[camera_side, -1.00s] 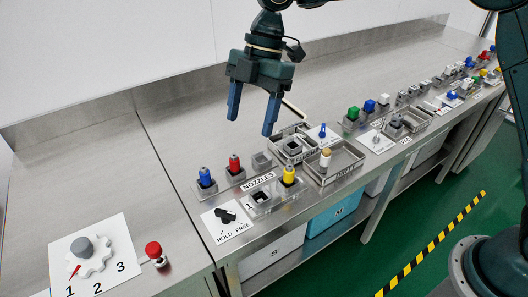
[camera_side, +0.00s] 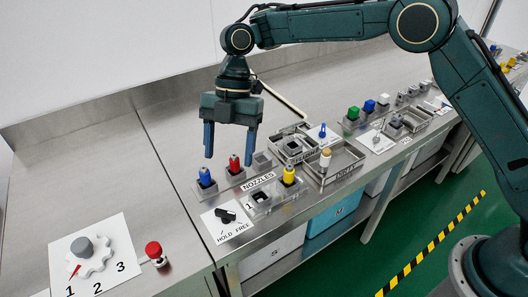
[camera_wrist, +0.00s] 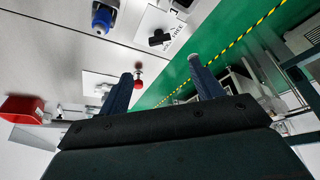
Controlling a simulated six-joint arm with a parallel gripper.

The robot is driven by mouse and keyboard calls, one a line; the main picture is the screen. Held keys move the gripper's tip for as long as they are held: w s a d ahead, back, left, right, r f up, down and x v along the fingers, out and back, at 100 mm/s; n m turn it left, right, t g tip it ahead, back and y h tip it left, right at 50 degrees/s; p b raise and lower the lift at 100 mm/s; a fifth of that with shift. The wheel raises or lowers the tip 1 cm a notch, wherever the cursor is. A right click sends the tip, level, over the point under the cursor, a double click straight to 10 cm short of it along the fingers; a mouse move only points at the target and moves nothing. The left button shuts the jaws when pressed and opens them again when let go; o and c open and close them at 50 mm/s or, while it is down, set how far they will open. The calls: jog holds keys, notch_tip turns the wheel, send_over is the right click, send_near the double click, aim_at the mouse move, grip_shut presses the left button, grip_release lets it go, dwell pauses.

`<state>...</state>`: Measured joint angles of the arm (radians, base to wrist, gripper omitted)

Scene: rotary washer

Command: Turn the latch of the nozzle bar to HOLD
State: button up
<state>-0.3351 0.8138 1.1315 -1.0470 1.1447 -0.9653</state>
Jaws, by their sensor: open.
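The black latch (camera_side: 226,214) sits on a white plate (camera_side: 234,232) marked HOLD and FREE, at the front left of the nozzle bar. The latch also shows in the wrist view (camera_wrist: 158,39). My gripper (camera_side: 229,162) is open and empty, pointing down above and behind the latch, apart from it. In the side view its fingers are by the blue nozzle (camera_side: 205,176) and red nozzle (camera_side: 234,163); contact cannot be told. A yellow nozzle (camera_side: 289,174) stands right of the latch, beside a slot marked 1. In the wrist view the fingers (camera_wrist: 162,76) are spread with nothing between them.
A white plate with a grey dial (camera_side: 90,252) marked 1, 2, 3 and a red button (camera_side: 154,252) lie to the left. Trays (camera_side: 340,178) and several coloured parts line the bench to the right. The bench behind the dial is clear.

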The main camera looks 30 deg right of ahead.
aim_at(225, 212)
jog(key=x, duration=1.3)
jog(key=c, duration=1)
